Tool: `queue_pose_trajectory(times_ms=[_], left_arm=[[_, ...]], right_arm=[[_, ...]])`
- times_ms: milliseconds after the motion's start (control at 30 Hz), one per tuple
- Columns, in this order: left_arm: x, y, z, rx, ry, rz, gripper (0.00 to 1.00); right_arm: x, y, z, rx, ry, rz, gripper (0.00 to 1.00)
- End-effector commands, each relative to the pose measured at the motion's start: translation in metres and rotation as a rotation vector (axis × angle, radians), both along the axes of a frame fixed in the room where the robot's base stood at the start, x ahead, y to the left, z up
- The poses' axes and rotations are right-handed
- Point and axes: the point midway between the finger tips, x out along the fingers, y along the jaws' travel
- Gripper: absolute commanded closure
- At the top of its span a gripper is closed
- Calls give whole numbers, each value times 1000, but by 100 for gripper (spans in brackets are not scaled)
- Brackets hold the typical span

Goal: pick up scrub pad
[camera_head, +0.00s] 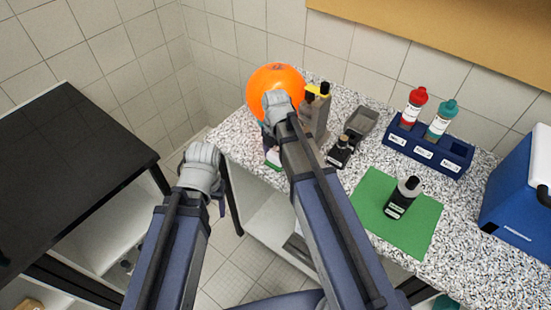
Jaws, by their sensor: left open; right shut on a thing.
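A small white and green thing (272,158), apparently the scrub pad, shows beside my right forearm at the counter's left front edge. My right gripper (267,138) is just above it, mostly hidden behind my own wrist and arm. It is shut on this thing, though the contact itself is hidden. My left gripper (221,204) is open, pointing down in front of the counter's left end, clear of the counter; its fingers are only partly visible.
A large orange ball (270,78) stands at the back left of the speckled counter (456,252). Right of it are a grey holder (321,115), dark containers (361,124), a blue bottle rack (425,148), a bottle (404,194) on a green mat (425,232), and a blue box (515,195). A black-topped table (65,175) is left.

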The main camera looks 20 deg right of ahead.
Motion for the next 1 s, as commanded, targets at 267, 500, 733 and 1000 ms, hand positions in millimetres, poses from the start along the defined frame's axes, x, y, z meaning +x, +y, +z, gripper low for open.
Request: queue_pose_trajectory(times_ms=[267,500,733,1000], left_arm=[[0,0,12,0,0,0,38],[0,0,43,0,0,0,38],[0,0,80,0,0,-2,38],[0,0,101,0,0,-1,38]], right_arm=[[0,0,12,0,0,0,89],[0,0,43,0,0,0,89],[0,0,80,0,0,0,89],[0,0,101,0,0,0,89]])
